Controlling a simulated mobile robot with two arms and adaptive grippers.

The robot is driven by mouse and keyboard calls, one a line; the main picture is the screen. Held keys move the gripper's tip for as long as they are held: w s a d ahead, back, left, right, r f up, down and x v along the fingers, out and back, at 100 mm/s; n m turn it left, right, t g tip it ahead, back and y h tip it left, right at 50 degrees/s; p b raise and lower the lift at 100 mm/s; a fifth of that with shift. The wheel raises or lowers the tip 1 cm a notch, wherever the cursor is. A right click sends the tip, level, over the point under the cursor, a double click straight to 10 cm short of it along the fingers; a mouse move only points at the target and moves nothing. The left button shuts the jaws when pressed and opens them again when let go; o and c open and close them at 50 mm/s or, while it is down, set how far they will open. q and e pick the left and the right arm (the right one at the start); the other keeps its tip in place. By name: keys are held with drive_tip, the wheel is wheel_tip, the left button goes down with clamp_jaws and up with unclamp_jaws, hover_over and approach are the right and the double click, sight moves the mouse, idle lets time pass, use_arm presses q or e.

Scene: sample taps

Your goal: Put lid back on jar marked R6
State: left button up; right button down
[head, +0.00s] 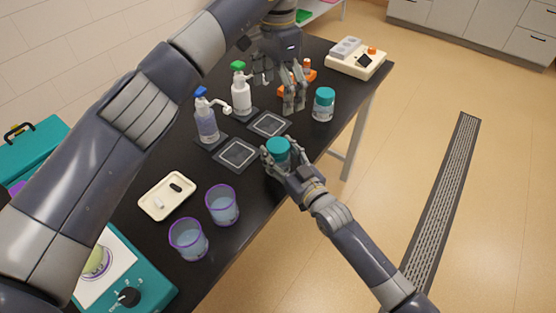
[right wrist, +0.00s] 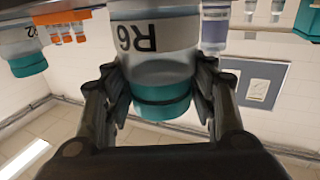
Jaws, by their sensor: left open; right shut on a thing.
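The jar marked R6 (right wrist: 150,40) shows upside down in the right wrist view, with its teal lid (right wrist: 162,103) at the mouth end. In the head view the teal lid (head: 278,146) is on top of the jar, which looks upright. I cannot tell whether the lid is tightened. My left gripper (head: 292,104) is open and empty, fingers pointing down above the table's far part, behind the R6 jar.
Another teal-lidded jar (head: 324,104) stands right of my left gripper. An orange rack (head: 308,76) is behind it. Two pump bottles, blue (head: 206,122) and green (head: 240,92), stand near dark square pads (head: 237,154). Two purple-rimmed beakers (head: 222,204) (head: 188,240) and a tray (head: 153,207) are nearer.

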idle(0.3)
drive_tip(key=c, duration=0.6)
unclamp_jaws()
drive_tip(key=v, duration=1.2)
